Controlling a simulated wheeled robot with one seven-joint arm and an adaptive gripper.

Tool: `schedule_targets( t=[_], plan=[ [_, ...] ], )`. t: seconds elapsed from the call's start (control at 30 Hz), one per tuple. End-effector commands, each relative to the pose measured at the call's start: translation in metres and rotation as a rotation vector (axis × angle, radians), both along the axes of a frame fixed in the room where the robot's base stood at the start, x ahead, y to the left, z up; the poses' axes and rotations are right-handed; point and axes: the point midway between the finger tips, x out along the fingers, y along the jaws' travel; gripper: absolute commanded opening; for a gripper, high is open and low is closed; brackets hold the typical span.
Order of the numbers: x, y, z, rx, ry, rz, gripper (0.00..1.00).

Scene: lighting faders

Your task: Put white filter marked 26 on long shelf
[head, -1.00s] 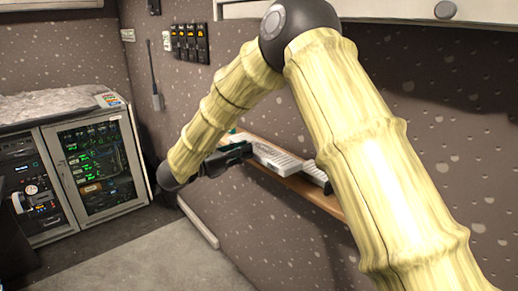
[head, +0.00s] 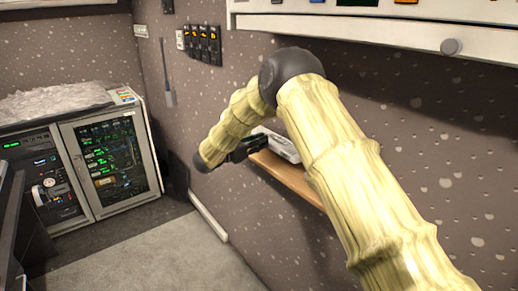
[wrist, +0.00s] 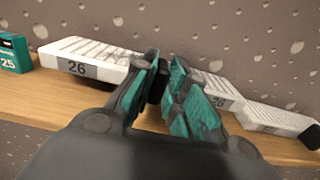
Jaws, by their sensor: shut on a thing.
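A white ribbed filter with a dark label marked 26 (wrist: 95,56) is left of centre in the wrist view, at the long wooden shelf (wrist: 40,100). My gripper (wrist: 158,86) is shut on a dark part at this filter's right end; its teal-lined fingers hide the join. I cannot tell whether the filter rests on the shelf or hangs just above it. In the head view my gripper (head: 262,143) is at the far end of the shelf (head: 292,182), beside a white filter (head: 283,146).
Right of my fingers on the shelf lie more white filter parts (wrist: 270,119), with another 26 label and a black end. A teal block marked 25 (wrist: 14,54) stands at the far left. The patterned wall rises close behind. An equipment cabinet (head: 110,165) is at the left.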

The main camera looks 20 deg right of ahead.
Motion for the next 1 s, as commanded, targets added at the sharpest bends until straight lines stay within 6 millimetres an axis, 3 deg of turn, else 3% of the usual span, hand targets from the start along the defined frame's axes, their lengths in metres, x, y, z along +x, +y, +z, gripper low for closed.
schedule_targets(
  t=[0.3,0.73,0.77,0.83,1.0],
  plan=[
    [-0.001,0.001,-0.031,-0.001,0.004,0.001,0.00],
    [-0.001,0.001,-0.037,0.000,0.002,0.001,0.00],
    [-0.001,0.001,-0.036,0.000,0.003,0.001,0.19],
    [-0.001,0.001,-0.035,0.000,0.003,0.001,0.32],
    [-0.001,0.001,-0.035,0.000,0.003,0.001,0.36]
  ],
)
